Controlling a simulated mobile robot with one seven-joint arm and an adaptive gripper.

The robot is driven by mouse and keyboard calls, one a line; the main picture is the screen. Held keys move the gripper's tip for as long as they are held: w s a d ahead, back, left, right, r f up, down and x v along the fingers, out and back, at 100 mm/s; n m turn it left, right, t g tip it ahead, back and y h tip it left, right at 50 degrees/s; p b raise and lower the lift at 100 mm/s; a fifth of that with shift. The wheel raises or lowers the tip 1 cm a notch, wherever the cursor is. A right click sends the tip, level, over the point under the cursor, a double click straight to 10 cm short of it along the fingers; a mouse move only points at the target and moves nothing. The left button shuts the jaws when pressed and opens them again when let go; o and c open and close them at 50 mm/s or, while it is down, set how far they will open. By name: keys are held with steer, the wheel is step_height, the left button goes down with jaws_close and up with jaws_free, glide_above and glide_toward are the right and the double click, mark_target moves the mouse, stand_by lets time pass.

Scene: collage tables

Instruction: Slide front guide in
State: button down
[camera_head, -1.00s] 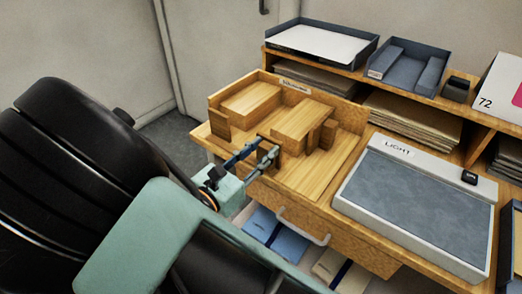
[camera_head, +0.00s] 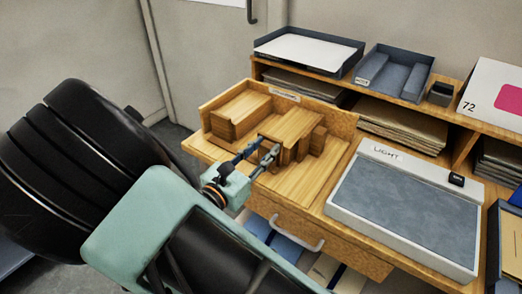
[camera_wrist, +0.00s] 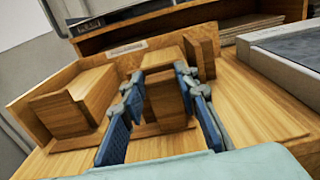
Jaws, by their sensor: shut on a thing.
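A wooden jig (camera_head: 290,185) with a raised back wall and a label sits on the table. A wooden block (camera_head: 242,106) lies at its left, and another block (camera_head: 298,124) stands in its middle. My gripper (camera_head: 262,154) reaches in from the front left. In the wrist view my gripper (camera_wrist: 160,92) has its blue fingers on both sides of an upright wooden piece, the front guide (camera_wrist: 166,102), and is shut on it. The guide stands in front of the middle block; whether they touch is hard to tell.
A grey light pad (camera_head: 405,210) lies to the right of the jig. Behind are a shelf with trays (camera_head: 310,48) and paper stacks. A drawer handle (camera_head: 298,236) sticks out below the jig.

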steer(key=c, duration=1.5)
jaws_free()
steer(key=shift+w+d, duration=0.15)
steer(key=v, duration=1.2)
